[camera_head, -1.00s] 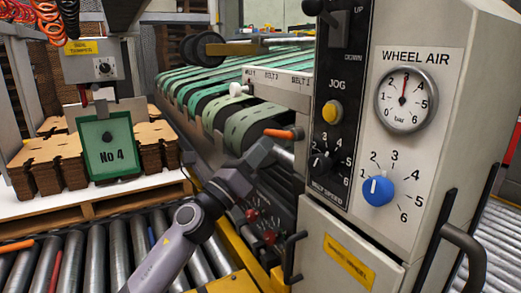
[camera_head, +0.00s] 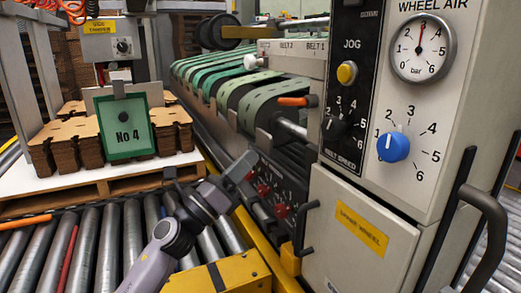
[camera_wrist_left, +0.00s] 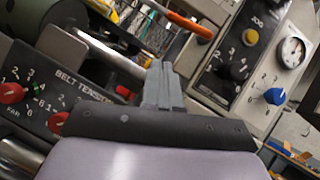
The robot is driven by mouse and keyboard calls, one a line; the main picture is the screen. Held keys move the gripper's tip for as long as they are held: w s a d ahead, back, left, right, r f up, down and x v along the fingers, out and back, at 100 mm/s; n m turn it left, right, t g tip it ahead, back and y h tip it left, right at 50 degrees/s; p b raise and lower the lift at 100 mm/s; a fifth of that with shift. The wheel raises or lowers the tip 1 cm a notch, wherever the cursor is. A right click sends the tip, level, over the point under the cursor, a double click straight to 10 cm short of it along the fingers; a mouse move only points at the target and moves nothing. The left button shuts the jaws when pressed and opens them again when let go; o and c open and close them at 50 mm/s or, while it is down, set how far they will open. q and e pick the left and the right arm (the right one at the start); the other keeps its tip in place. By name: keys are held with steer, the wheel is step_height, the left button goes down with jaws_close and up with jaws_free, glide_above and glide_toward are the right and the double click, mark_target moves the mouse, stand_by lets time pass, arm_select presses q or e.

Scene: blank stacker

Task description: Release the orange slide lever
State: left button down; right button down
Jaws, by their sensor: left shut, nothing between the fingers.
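The orange slide lever (camera_head: 293,101) sticks out at the right end of the green belts, beside the control cabinet. It also shows in the left wrist view (camera_wrist_left: 190,25), beyond and to the right of the fingertips. My left gripper (camera_head: 244,164) is shut and empty, below and to the left of the lever and clearly apart from it. Its closed fingers also show in the left wrist view (camera_wrist_left: 162,82). My right gripper is not in view.
The control cabinet (camera_head: 352,208) with its blue knob (camera_head: 393,147) stands close on the right. Red knobs (camera_head: 281,211) sit on a panel just right of my left gripper. A roller conveyor (camera_head: 107,243) runs below, with a loaded pallet (camera_head: 120,181) behind it.

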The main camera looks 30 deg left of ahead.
arm_select(q)
steer(key=shift+v, duration=1.2)
steer(key=shift+w+a, duration=0.1)
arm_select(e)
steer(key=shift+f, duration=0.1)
